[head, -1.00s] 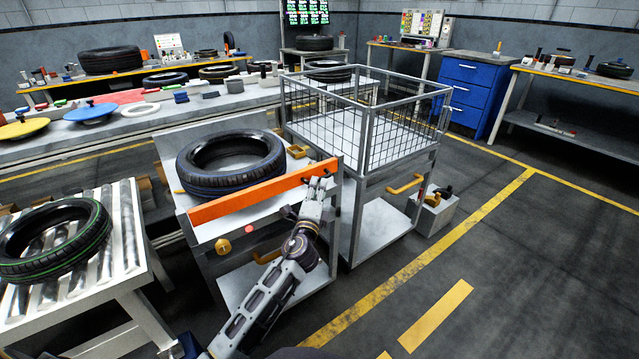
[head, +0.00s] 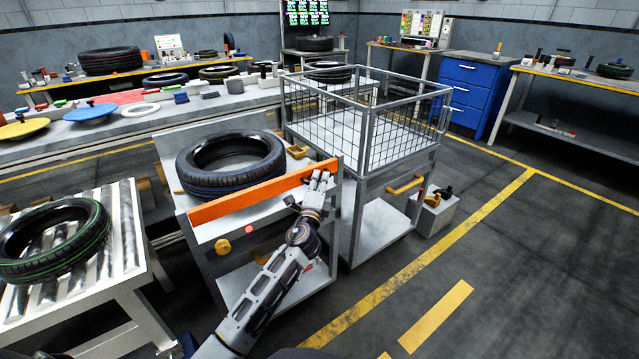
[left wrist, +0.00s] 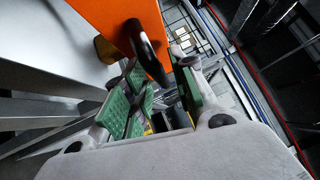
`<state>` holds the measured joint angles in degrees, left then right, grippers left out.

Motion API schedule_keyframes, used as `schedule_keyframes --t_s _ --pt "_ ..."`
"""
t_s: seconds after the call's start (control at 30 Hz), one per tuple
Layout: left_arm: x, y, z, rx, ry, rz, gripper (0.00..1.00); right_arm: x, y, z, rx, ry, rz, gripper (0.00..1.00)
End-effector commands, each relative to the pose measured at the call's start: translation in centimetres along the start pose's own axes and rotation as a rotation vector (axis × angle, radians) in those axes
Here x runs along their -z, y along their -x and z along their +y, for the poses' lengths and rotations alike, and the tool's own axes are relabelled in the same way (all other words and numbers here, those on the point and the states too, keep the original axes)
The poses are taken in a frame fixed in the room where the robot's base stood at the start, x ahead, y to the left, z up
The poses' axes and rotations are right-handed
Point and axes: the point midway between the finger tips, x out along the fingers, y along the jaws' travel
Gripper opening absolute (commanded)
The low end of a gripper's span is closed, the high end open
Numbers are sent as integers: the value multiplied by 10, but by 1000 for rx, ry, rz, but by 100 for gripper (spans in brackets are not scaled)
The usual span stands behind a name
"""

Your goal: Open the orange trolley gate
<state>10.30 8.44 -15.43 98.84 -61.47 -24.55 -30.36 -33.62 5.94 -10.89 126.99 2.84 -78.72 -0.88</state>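The orange gate (head: 262,194) is a long flat bar across the front edge of the trolley (head: 212,228) that carries a blue-striped tyre (head: 230,163). It stands upright and closed across that edge. My left gripper (head: 319,180) is at the right end of the gate, on its near side. In the left wrist view the gate (left wrist: 118,22) has a black handle (left wrist: 149,50). The green-padded fingers of my left gripper (left wrist: 165,100) are spread apart, with the handle at or just beyond the gap between them. I cannot tell whether they touch it. My right gripper is not in view.
A wire-mesh cage trolley (head: 365,130) stands close on the right of the gate. A roller conveyor (head: 75,260) with a green-striped tyre (head: 52,240) is at the left. A long workbench (head: 150,125) runs behind. The floor at the front right is clear.

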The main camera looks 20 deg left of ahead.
Motion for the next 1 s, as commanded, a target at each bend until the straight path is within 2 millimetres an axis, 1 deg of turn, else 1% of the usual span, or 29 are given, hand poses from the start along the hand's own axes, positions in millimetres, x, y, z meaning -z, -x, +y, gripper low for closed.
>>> schedule_keyframes --t_s 0.03,0.1,0.17,0.67,0.87,1.0 --pt "0 0 0 0 0 0 16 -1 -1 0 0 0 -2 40" --pt "0 0 0 0 0 0 7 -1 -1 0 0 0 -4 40" --pt "0 0 0 0 0 0 0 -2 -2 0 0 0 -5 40" --pt "2 3 0 0 0 9 0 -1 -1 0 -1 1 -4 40" --pt "9 14 -3 4 4 41 0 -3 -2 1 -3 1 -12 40" --pt "17 27 -6 9 10 83 0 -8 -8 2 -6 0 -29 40"
